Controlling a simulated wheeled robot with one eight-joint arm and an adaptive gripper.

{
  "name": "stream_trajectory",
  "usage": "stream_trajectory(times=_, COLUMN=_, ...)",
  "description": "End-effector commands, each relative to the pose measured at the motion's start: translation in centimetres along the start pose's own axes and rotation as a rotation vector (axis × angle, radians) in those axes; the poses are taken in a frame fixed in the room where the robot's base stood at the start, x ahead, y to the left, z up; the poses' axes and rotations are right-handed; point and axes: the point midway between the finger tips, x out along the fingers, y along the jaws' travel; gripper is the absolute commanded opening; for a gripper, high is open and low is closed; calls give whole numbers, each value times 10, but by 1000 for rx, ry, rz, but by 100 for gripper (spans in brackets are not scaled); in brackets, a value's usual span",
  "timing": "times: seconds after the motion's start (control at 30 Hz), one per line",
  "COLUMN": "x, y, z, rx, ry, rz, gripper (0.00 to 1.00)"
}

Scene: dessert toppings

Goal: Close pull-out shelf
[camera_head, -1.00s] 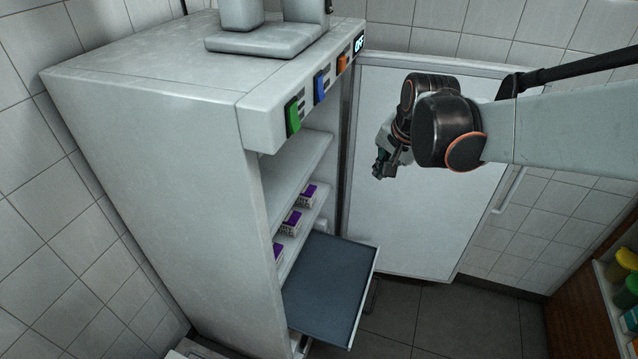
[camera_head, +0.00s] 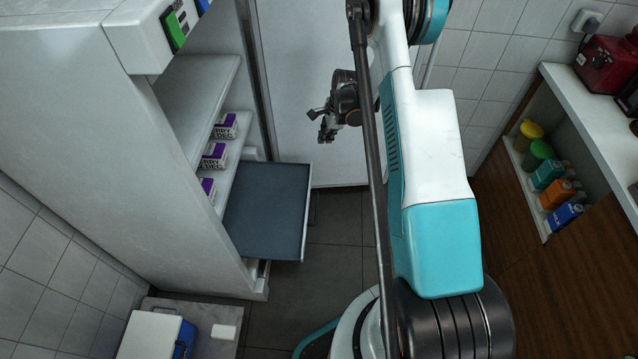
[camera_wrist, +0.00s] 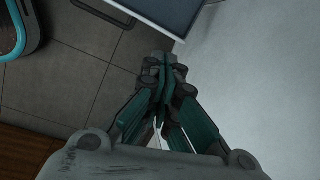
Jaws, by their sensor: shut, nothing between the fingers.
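The pull-out shelf (camera_head: 262,212) is a dark grey tray with a pale rim. It sticks out from the lower part of a tall white cabinet (camera_head: 75,120). In the wrist view, an edge of the pull-out shelf (camera_wrist: 172,12) shows at the top. My gripper (camera_head: 322,126) is in front of the white door, above and to the right of the shelf in the head view, apart from it. In the wrist view my gripper (camera_wrist: 165,68) has its fingers together with nothing between them.
Purple and white boxes (camera_head: 213,156) stand on the fixed shelf above the pull-out one. A white door (camera_head: 300,90) is behind. At right is a wooden counter (camera_head: 520,215) with bottles. A blue and white cooler box (camera_head: 152,335) sits at lower left. Grey floor (camera_head: 335,235) is clear beside the shelf.

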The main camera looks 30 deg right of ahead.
Motion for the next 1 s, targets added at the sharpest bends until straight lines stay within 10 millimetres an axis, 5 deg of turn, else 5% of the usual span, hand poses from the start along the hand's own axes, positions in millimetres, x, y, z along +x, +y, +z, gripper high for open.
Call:
stream_trajectory(times=0.1, x=50, y=12, z=-27, rx=112, ry=-12, rz=30, gripper=0)
stream_trajectory(times=0.3, x=105, y=34, z=-53, rx=246, ry=-27, rz=68, gripper=0)
stream_trajectory(times=0.67, x=144, y=46, z=-62, rx=297, ry=-31, rz=83, gripper=0)
stream_trajectory(times=1.0, x=210, y=51, z=-60, rx=295, ry=-31, rz=82, gripper=0)
